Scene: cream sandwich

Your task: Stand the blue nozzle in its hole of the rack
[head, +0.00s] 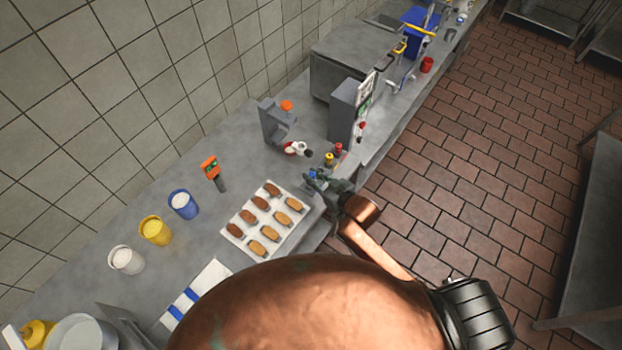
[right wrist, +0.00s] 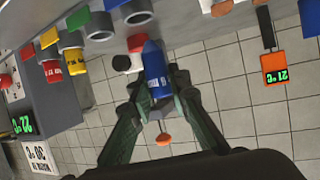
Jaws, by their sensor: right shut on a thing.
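The blue nozzle (right wrist: 155,70) is held between the two fingers of my right gripper (right wrist: 157,100) in the right wrist view, with its tapered end toward the top of the picture. In the head view the right gripper (head: 318,181) is over the counter's front edge, and a little blue of the nozzle (head: 312,174) shows. The yellow nozzle (right wrist: 75,62) and red nozzle (right wrist: 53,72) stand in the rack, whose grey rings (right wrist: 100,34) lie beside the blue nozzle. The blue nozzle is apart from these rings. My left gripper is not in view.
A white tray (head: 231,231) of pastries lies left of the gripper. A grey dispenser (head: 274,124) with an orange knob stands behind, and a grey box (head: 343,107) stands farther along. Blue (head: 183,204), yellow (head: 155,230) and white (head: 126,260) cups stand toward the wall.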

